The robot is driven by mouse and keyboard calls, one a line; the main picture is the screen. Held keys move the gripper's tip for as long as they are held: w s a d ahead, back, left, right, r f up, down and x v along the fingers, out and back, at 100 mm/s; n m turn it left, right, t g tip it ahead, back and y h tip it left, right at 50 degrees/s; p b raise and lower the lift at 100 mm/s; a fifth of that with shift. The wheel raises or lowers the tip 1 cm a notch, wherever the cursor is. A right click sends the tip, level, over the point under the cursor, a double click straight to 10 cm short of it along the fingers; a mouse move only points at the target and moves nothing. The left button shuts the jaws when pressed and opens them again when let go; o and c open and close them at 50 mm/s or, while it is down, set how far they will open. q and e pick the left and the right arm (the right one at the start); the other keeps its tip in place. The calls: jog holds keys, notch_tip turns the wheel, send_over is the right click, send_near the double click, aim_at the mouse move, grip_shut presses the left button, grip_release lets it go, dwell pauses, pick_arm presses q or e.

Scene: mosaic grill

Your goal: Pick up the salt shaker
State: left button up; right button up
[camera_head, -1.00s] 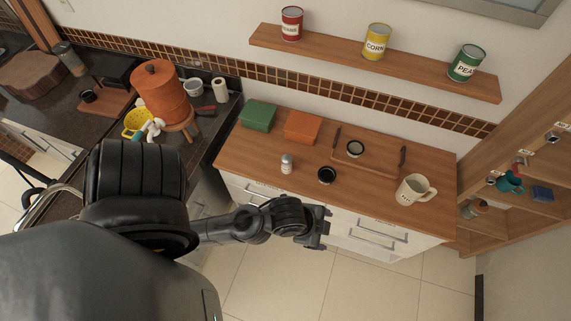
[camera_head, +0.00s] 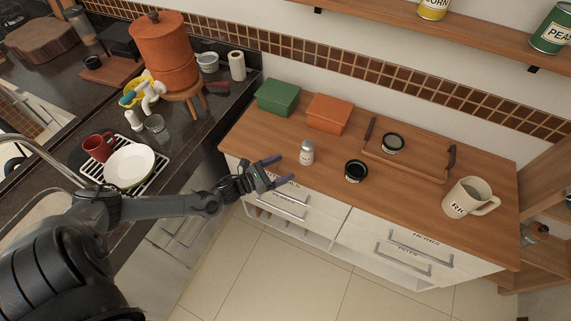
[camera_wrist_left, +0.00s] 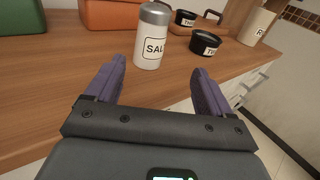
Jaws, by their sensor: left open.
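The salt shaker (camera_head: 307,153) is a small white cylinder with a grey top, upright near the front edge of the wooden counter. In the left wrist view the salt shaker (camera_wrist_left: 151,36) shows a label reading "SAL" and stands just beyond the fingertips, roughly between their lines. My left gripper (camera_head: 277,171) is open and empty at the counter's front edge, to the left of the shaker and apart from it. Its two purple fingers (camera_wrist_left: 158,78) are spread in the wrist view. My right gripper is not in view.
A wooden tray (camera_head: 420,170) holds another dark jar (camera_head: 392,143). A cream mug (camera_head: 469,197) stands at the right. Green (camera_head: 278,97) and orange (camera_head: 330,113) boxes sit behind. Counter around the shaker is clear.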

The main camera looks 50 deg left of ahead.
aim_at(311, 149)
pick_arm(q)
jog(key=w+a+b, duration=0.1)
jog(key=w+a+m+b, duration=0.1)
jog(key=w, duration=0.1)
jog(key=shift+w+t, duration=0.1)
jog(key=shift+t, duration=0.2)
jog(key=x, duration=0.4)
jog(key=shift+w+d+r, duration=0.1)
jog(key=shift+d+r, duration=0.1)
jog(key=shift+d+b+x, duration=0.2)
jog(key=shift+x, duration=1.45)
jog(key=shift+d+b+x, duration=0.2)
jog(key=shift+x, duration=1.45)
jog(key=shift+r, duration=0.15)
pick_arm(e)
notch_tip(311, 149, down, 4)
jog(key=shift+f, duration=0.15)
pick_arm(q)
jog(key=c, duration=1.1)
jog(key=shift+r, duration=0.15)
